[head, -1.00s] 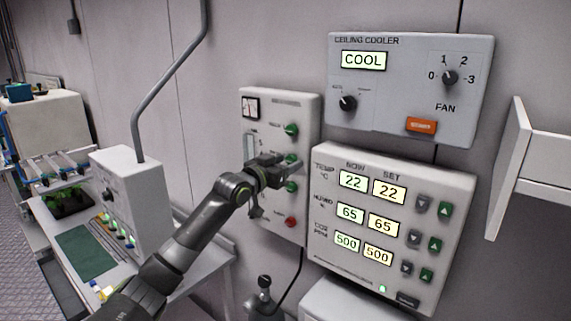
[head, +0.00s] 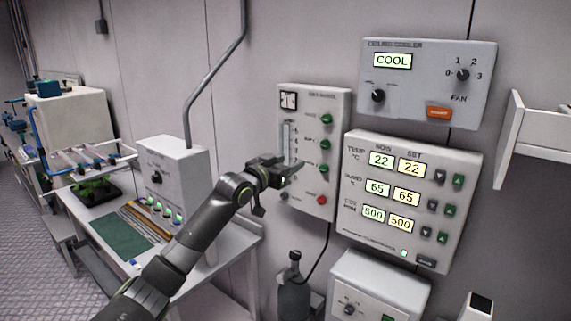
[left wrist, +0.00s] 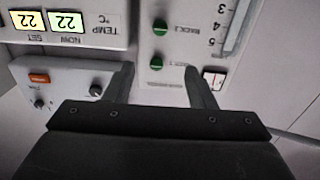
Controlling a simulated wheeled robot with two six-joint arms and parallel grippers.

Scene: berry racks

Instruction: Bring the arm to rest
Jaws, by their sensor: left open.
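My left arm reaches up from the bottom left of the head view. Its gripper (head: 284,171) is in front of the narrow panel with green knobs (head: 340,112). In the left wrist view my left gripper (left wrist: 160,82) is open, with nothing between its two fingers. That view is upside down and shows the same panel's green knobs (left wrist: 157,62) beyond the fingertips. I cannot tell from the head view exactly how far the fingers are from the panel. My right gripper is in no view.
The temperature panel (head: 440,150) and the ceiling cooler panel (head: 425,105) hang to the right. A grey cylinder (head: 294,295) and a white box (head: 365,272) stand below. A bench (head: 205,250) with a grey box (head: 178,165) is at the left.

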